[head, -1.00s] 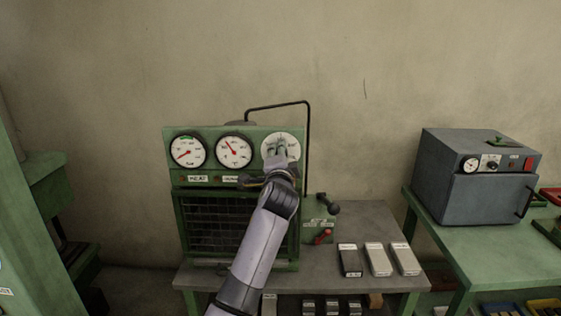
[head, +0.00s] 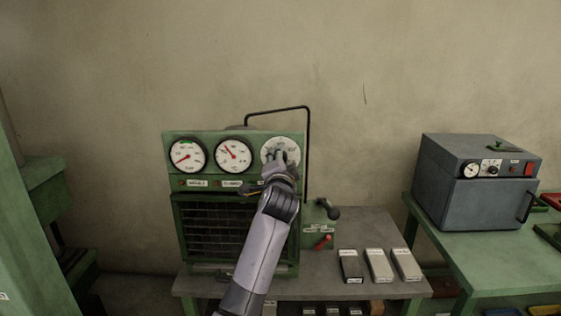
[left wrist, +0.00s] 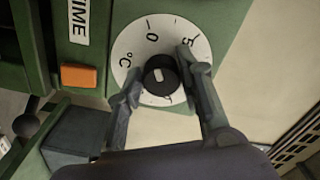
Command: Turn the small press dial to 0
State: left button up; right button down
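The press (head: 236,137) is a green cabinet with two round gauges and a white dial (head: 272,146) at the right of its panel. In the left wrist view the dial (left wrist: 128,50) has a black knob (left wrist: 163,84) with a pale mark and printed "0", "5" and "°C". My left gripper (head: 280,160) is at the dial and hides part of it. In the left wrist view the left gripper (left wrist: 160,68) has its fingers apart, one on each side of the knob. I cannot tell if they touch it. My right gripper is not in view.
An orange button (left wrist: 78,76) is beside the dial. A lever with a black ball (head: 328,209) and a red handle (head: 323,241) are on the press's right side. Several blocks (head: 378,265) lie on the table. A grey oven (head: 480,180) stands on the green table at right.

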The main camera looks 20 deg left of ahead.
pick_arm(q)
jog(key=o, duration=0.3)
jog(key=shift+o, duration=0.2)
jog(key=shift+s, duration=0.1)
jog(key=v, duration=1.1)
jog(key=shift+s, duration=0.35)
jog(key=shift+d, duration=0.15)
